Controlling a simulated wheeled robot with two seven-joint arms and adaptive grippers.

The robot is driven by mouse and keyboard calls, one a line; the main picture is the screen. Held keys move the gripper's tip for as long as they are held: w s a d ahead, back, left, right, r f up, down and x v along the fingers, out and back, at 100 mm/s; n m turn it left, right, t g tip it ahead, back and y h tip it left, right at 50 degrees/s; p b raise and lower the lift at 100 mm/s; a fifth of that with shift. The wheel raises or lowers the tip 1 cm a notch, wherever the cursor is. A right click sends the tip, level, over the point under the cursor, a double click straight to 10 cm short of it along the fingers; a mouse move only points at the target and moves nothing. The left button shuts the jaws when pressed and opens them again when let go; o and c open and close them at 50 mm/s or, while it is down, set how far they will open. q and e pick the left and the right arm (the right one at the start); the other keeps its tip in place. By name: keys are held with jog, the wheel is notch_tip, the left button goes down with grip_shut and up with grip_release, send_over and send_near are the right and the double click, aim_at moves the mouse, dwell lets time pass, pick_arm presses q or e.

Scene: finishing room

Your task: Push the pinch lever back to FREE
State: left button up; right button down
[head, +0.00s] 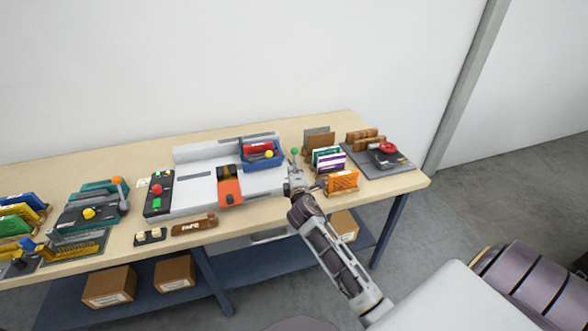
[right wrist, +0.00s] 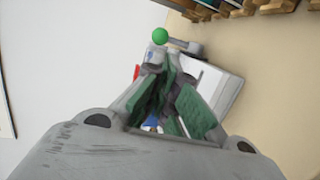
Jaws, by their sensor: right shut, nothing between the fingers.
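The pinch lever's green ball knob (head: 294,151) shows at the right end of the white machine (head: 200,190). In the right wrist view the knob (right wrist: 160,36) stands just beyond my fingertips, with a grey lever arm (right wrist: 186,49) beside it. My right gripper (head: 294,172) is at that end of the machine, just in front of the knob. In the right wrist view its green-padded fingers (right wrist: 160,62) come together at the tips with nothing between them. I cannot tell whether they touch the lever. The FREE marking is not readable. My left gripper is out of view.
A blue bin (head: 248,160) sits on the machine, left of my gripper. Close on the right stand an orange rack (head: 342,182) and a sorter with coloured cards (head: 328,159). A grey board with a red-topped device (head: 402,165) is further right. Bare tabletop lies front right.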

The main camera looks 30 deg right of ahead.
jog(key=shift+v, duration=1.45)
jog(key=shift+f, duration=0.1)
